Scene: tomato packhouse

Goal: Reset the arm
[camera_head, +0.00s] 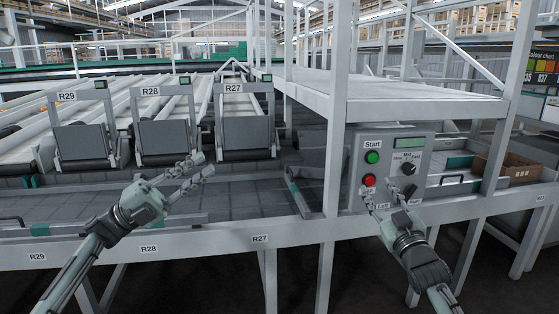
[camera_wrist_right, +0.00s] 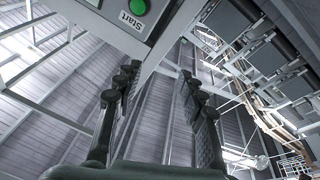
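My left gripper (camera_head: 199,167) is open and empty, held above the grey conveyor bench in front of the lanes. My right gripper (camera_head: 391,201) is in front of the lower part of the control box (camera_head: 398,141). Its two fingers are spread with nothing between them, also in the right wrist view (camera_wrist_right: 162,85). The box carries a green Start button (camera_head: 372,157), a red button (camera_head: 369,180) just above the right gripper's left finger, and a dark dial (camera_head: 408,168). The wrist view shows the green button (camera_wrist_right: 138,7) at the top. I cannot tell whether a finger touches the box.
Lane ends R29 (camera_head: 82,141), R28 (camera_head: 165,137) and R27 (camera_head: 245,135) stand behind the bench. A white upright post (camera_head: 334,150) stands left of the box. A white shelf (camera_head: 390,97) is above it. A cardboard box (camera_head: 508,169) sits at right.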

